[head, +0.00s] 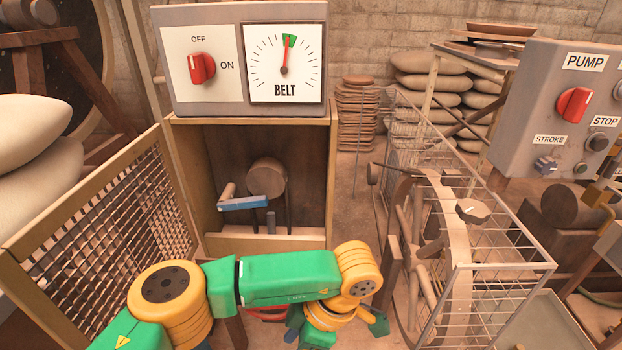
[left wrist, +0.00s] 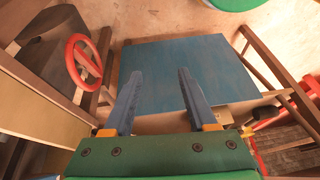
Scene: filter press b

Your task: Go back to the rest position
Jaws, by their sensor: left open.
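My left arm reaches in from the lower left of the head view and bends down near the bottom middle. My left gripper (left wrist: 159,76) shows in the left wrist view with its two blue fingers apart and nothing between them. It is above a flat blue panel (left wrist: 215,75), apart from it as far as I can tell. In the head view the gripper is mostly hidden below the wrist joint. My right gripper is in neither view.
A red handwheel (left wrist: 83,58) is left of the fingers. An open cabinet (head: 225,240) with a blue-handled lever (head: 243,203) stands beyond my arm, under the BELT panel (head: 240,108). A mesh door (head: 110,230) is left, a wire cage (head: 500,265) right, and the PUMP box (head: 530,120) far right.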

